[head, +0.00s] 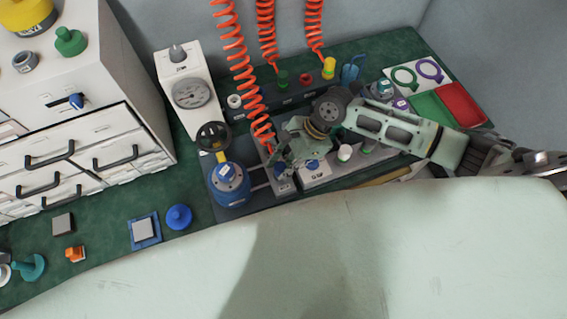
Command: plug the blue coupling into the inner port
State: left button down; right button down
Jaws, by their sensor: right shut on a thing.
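My right gripper (281,167) reaches in from the right over the middle of the bench, fingers pointing down and left. It is shut on the blue coupling (280,173), mostly hidden by the fingers. A coiled orange hose (240,68) runs down to the gripper. The coupling is at a grey block (285,186) beside the blue vessel (229,184). I cannot tell whether it touches the block or sits in a port. The inner port cannot be made out. My left gripper is not in view.
Two more coiled hoses end at a green coupling (282,77) and a yellow coupling (328,69) on a dark rack. A gauge box (188,92) stands left of the vessel. A white box with a blue knob (312,166) is close by the gripper. Drawers (80,140) stand at left.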

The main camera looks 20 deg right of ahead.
jog(key=shift+f, duration=0.25)
jog(key=c, duration=1.4)
grip_release()
jog(key=v, duration=1.2)
jog(key=shift+s+f, duration=0.1)
jog(key=shift+s, duration=0.05)
